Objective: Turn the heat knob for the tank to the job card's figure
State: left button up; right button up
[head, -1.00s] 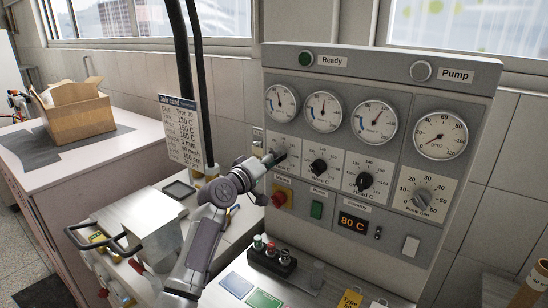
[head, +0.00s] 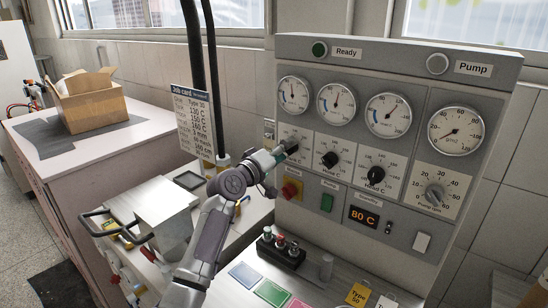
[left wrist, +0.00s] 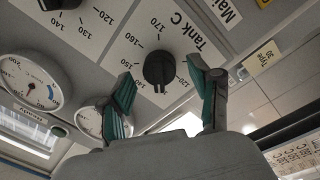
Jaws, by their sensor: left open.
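The Tank C knob (left wrist: 158,70) is black and round, on a white dial plate, upside down in the left wrist view. In the head view it is the leftmost knob (head: 290,145), partly hidden by my gripper. My left gripper (head: 275,158) is open in front of it. In the left wrist view its green-padded fingers (left wrist: 162,80) stand one on each side of the knob; contact cannot be told. I cannot read the pointer's setting surely. The job card (head: 195,122) hangs left of the panel, listing several temperatures in small print. My right gripper is not in view.
Two more black knobs (head: 330,160) and a grey pump knob (head: 434,194) sit to the right. A red switch (head: 291,189) and a green button (head: 326,202) are just below. A cardboard box (head: 92,100) stands far left.

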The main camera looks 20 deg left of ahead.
pick_arm(q)
jog(key=v, duration=1.1)
jog(key=shift+s, duration=0.25)
jog(key=shift+f, duration=0.2)
